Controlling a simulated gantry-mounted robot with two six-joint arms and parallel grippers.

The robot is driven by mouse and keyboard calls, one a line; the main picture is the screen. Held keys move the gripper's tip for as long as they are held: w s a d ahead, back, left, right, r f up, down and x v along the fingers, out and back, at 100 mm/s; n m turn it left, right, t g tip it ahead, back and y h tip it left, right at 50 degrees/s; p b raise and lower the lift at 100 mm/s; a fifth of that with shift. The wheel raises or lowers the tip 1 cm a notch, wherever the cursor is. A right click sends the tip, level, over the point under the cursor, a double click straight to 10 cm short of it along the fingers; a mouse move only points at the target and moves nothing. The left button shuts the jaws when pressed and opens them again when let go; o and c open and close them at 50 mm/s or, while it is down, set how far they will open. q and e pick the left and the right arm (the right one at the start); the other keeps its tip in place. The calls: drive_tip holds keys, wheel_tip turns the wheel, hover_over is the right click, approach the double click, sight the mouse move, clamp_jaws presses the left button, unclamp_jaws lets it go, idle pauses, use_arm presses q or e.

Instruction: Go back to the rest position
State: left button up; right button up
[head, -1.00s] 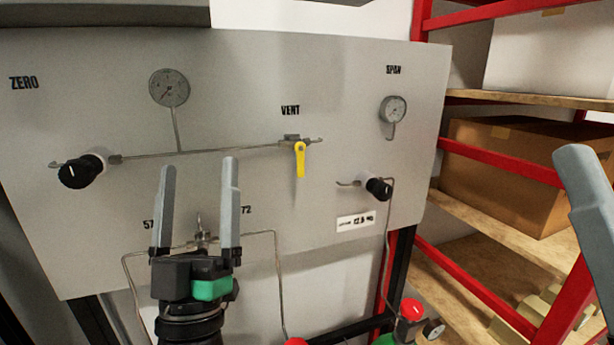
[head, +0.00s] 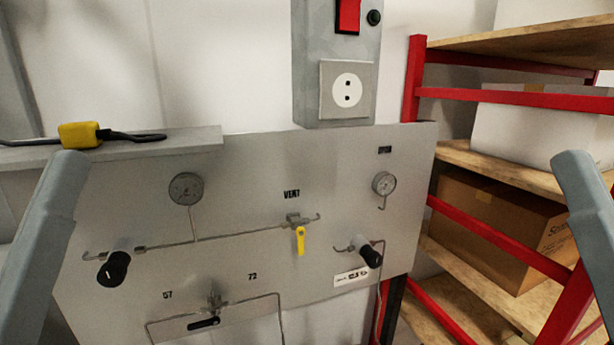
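One grey, finger-like part of my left arm (head: 45,245) rises at the left edge of the head view. A matching part of my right arm (head: 592,225) rises at the right edge. Both look empty at their visible ends and stand apart from the panel. The rest of each gripper is out of frame, so the opening between fingers does not show. The grey panel (head: 345,215) is clear of both arms. Its yellow vent lever (head: 300,241) hangs down, and a black handle (head: 203,323) below lies nearly level.
The panel carries two gauges (head: 186,189) and black knobs (head: 117,266). A yellow-and-black tool (head: 82,135) lies on a ledge (head: 180,145) at the left. A socket box (head: 310,80) is above. A red-framed shelf (head: 411,80) with boxes stands right. Space before the panel is free.

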use_arm(q)
wheel_tip(320, 180, up, 19)
drive_tip(key=p, duration=1.5)
use_arm(e)
wheel_tip(320, 180, up, 19)
